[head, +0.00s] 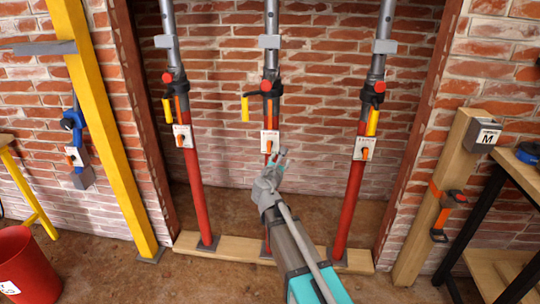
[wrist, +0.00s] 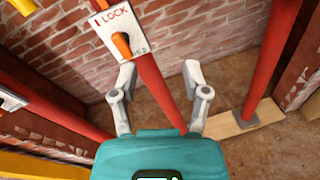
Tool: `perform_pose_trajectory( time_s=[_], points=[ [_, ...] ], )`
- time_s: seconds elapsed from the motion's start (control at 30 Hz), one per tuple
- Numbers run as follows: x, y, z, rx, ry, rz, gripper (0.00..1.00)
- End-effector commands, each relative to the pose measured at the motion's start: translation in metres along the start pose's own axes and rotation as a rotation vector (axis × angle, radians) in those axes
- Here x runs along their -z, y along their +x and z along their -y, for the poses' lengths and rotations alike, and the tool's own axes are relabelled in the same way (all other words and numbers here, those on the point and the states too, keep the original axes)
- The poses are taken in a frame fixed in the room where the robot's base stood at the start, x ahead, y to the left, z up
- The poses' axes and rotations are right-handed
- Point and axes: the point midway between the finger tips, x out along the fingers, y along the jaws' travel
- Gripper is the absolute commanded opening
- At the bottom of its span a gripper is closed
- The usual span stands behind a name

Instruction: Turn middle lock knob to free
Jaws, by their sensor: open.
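The middle lock knob (head: 269,147) is a small orange lever on a white plate (head: 270,136) fixed to the middle red prop. In the wrist view the knob (wrist: 121,44) hangs below the word LOCK on the plate (wrist: 112,27), and the lower lettering is partly hidden or too small to read. My gripper (head: 277,160) is in front of the middle prop, just below the plate. In the wrist view my gripper (wrist: 160,80) has its two fingers spread either side of the red post (wrist: 155,85), with the knob beyond the fingertips, apart from them.
Similar props stand at left (head: 198,190) and right (head: 352,195), each with a plate and orange knob. All stand on a wooden sill (head: 225,246). A yellow post (head: 105,130) and red bucket (head: 28,262) are at left; a black-legged table (head: 515,165) is at right.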

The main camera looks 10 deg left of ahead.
Motion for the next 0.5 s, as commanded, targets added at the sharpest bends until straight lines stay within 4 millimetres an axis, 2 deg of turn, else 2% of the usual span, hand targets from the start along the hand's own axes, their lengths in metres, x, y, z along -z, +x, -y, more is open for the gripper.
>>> perform_pose_trajectory(
  time_s=[0.03,0.2,0.33,0.5],
  points=[
    [0.015,0.002,-0.012,-0.038,-0.063,0.013,0.6],
    [0.028,-0.002,-0.042,-0.124,-0.226,0.05,0.6],
    [0.03,-0.003,-0.051,-0.15,-0.279,0.063,0.6],
    [0.029,-0.004,-0.052,-0.155,-0.289,0.066,0.6]
  ],
)
